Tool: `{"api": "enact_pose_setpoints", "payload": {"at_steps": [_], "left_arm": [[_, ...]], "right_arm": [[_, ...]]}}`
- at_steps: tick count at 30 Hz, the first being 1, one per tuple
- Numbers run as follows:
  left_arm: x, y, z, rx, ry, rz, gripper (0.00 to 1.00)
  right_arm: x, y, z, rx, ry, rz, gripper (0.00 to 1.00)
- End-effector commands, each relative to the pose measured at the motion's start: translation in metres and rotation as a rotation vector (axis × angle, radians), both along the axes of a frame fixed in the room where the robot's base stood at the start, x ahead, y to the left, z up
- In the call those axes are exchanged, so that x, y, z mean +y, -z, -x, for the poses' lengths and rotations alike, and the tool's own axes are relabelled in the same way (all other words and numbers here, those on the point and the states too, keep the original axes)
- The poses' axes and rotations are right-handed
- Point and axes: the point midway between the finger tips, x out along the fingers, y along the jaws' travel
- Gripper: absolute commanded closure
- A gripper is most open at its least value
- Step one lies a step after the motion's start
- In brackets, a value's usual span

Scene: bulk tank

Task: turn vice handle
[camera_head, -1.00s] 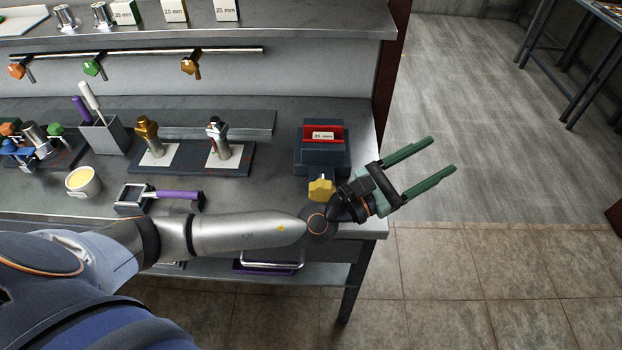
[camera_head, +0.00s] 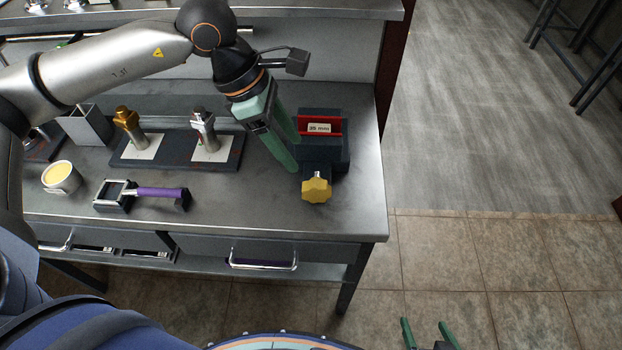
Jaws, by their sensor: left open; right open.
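The vice (camera_head: 322,153) sits on the bench near its right end. It is a dark block with red jaws (camera_head: 332,121) around a label reading 35 mm. Its yellow knob-shaped handle (camera_head: 316,190) faces the front of the bench. My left gripper (camera_head: 290,156) reaches in from the upper left and points down, just left of the vice. Its green fingers are open and nothing shows between them; they are apart from the handle. My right gripper (camera_head: 427,333) shows only its green fingertips at the bottom edge, over the tiled floor, open and empty.
Left of the vice stand two taps on a dark board (camera_head: 231,164). A purple-handled tool (camera_head: 150,194) and a cup with yellow contents (camera_head: 61,176) lie farther left. Drawers (camera_head: 262,252) are under the bench. The bench front right of the purple tool is clear.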

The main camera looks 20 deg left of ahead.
Motion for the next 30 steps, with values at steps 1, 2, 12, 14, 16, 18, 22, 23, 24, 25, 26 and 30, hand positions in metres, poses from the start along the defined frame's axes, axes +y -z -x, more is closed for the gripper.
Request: {"api": "enact_pose_setpoints", "payload": {"at_steps": [1,2,12,14,16,18,22,23,24,25,26,30], "left_arm": [[0.001,0.002,0.001,0.004,-0.004,-0.009,0.39],[0.001,0.004,0.001,0.006,-0.006,-0.012,0.39],[-0.022,0.058,-0.005,0.009,-0.002,-0.010,0.39],[-0.026,0.069,-0.006,0.009,-0.001,-0.010,0.39],[-0.031,0.081,-0.008,0.008,-0.002,-0.009,0.39],[-0.035,0.092,-0.009,0.008,-0.002,-0.008,0.39],[-0.041,0.106,-0.011,0.007,-0.003,-0.008,0.39],[-0.041,0.109,-0.012,0.006,-0.004,-0.009,0.39],[-0.042,0.111,-0.012,0.006,-0.004,-0.009,0.39],[-0.043,0.112,-0.012,0.005,-0.003,-0.008,0.39],[-0.043,0.114,-0.012,0.005,-0.003,-0.008,0.39],[-0.044,0.115,-0.012,0.004,-0.004,-0.008,0.39]], "right_arm": [[0.000,0.000,0.000,0.000,0.000,0.000,0.08],[0.000,-0.001,0.000,0.000,0.000,0.000,0.08],[0.000,-0.009,0.000,0.001,0.000,0.000,0.08],[0.000,-0.010,0.000,0.001,0.000,0.000,0.08],[0.000,-0.012,0.000,0.001,0.000,0.000,0.08],[0.000,-0.013,0.000,0.001,0.000,0.000,0.08],[0.000,-0.014,0.000,0.001,0.000,0.000,0.08],[0.000,-0.014,0.000,0.001,0.000,0.000,0.08],[0.000,-0.015,0.000,0.001,0.000,0.000,0.08],[0.000,-0.015,0.000,0.001,0.000,0.000,0.08],[0.000,-0.015,0.000,0.001,0.000,0.000,0.08],[0.000,-0.015,0.000,0.001,0.000,0.000,0.08]]}}
